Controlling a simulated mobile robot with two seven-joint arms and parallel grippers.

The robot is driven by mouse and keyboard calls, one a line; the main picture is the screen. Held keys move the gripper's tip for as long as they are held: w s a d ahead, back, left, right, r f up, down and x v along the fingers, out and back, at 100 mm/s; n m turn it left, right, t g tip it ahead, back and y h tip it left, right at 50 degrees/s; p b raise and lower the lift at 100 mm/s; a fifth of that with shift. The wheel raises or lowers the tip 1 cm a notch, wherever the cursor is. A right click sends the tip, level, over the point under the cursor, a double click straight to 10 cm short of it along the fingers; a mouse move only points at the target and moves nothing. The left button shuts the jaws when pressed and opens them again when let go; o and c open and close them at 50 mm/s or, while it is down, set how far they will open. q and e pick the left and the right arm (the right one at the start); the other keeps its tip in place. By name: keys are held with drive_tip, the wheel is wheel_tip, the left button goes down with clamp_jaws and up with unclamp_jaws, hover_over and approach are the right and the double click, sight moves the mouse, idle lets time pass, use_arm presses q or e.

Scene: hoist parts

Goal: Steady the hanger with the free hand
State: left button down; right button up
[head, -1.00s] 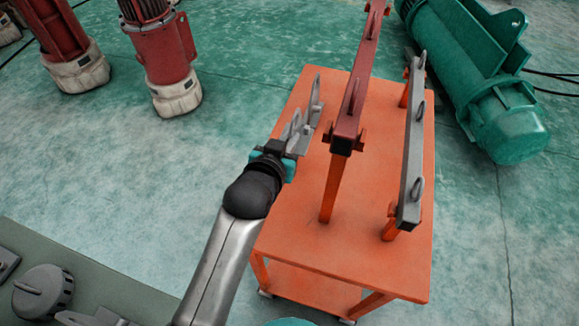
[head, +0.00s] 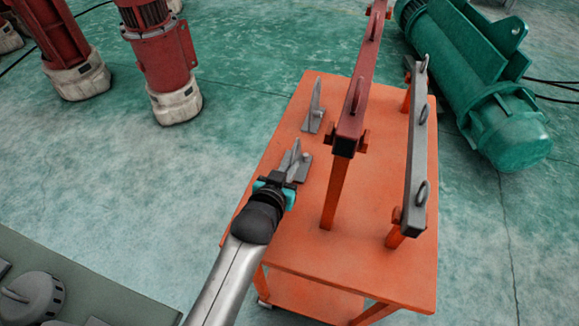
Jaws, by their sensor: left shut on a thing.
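My left gripper (head: 277,187) is shut on the near grey hanger (head: 299,166), a small plate with an upright pointed fin, at the left side of the orange cart top. The fingertips are partly hidden, and I cannot tell whether this hanger touches the cart top. A second grey hanger (head: 314,114) of the same kind stands farther back on the cart, apart from the gripper. My right gripper is not in view.
On the orange cart (head: 372,262), a dark red beam (head: 363,85) with lugs rests on posts, right of the hangers. A grey beam (head: 416,150) stands farther right. A green hoist (head: 480,85) lies beyond the cart. Red motors (head: 160,60) stand on the floor at upper left.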

use_arm(q)
drive_tip(key=c, duration=1.4)
unclamp_jaws()
drive_tip(key=shift+f, duration=0.2)
drive_tip(key=o, duration=0.4)
drive_tip(key=shift+f+b, duration=0.1)
drive_tip(key=shift+b, duration=0.5)
drive_tip(key=p+v, duration=0.4)
drive_tip(key=v, duration=1)
drive_tip(key=shift+d, duration=0.1)
drive_tip(key=shift+s+r+p, duration=0.35)
drive_tip(key=shift+s, duration=0.25)
